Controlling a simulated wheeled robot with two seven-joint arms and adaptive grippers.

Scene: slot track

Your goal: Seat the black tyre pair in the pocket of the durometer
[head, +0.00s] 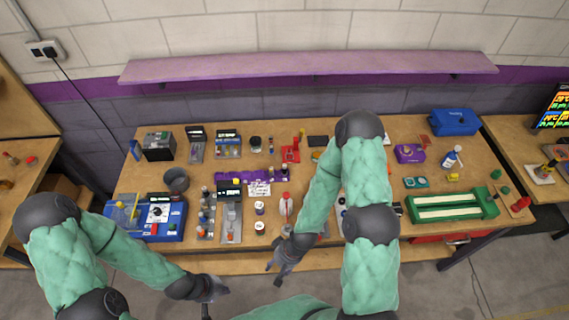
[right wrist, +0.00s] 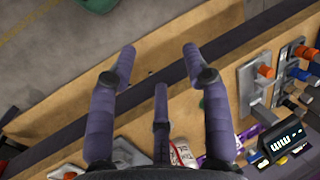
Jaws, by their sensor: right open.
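I cannot make out the black tyre pair for certain in either view; the small parts on the bench are too small to tell apart. Several instruments with dark displays stand on the bench, one of them a grey-plated unit (head: 231,218) at the front; which is the durometer, and its pocket, I cannot tell. My right gripper (head: 279,262) is over the bench's front edge. In the right wrist view its fingers (right wrist: 159,50) are spread with nothing between them. My left gripper (head: 212,298) hangs in front of the bench, low in the head view; its finger gap is unclear.
A blue machine with a white dial (head: 158,214) stands at the front left, beside a grey cup (head: 176,180). A green tray (head: 452,205) and a blue case (head: 454,122) are on the right. A purple shelf (head: 310,67) runs along the wall. My right arm hides mid-bench.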

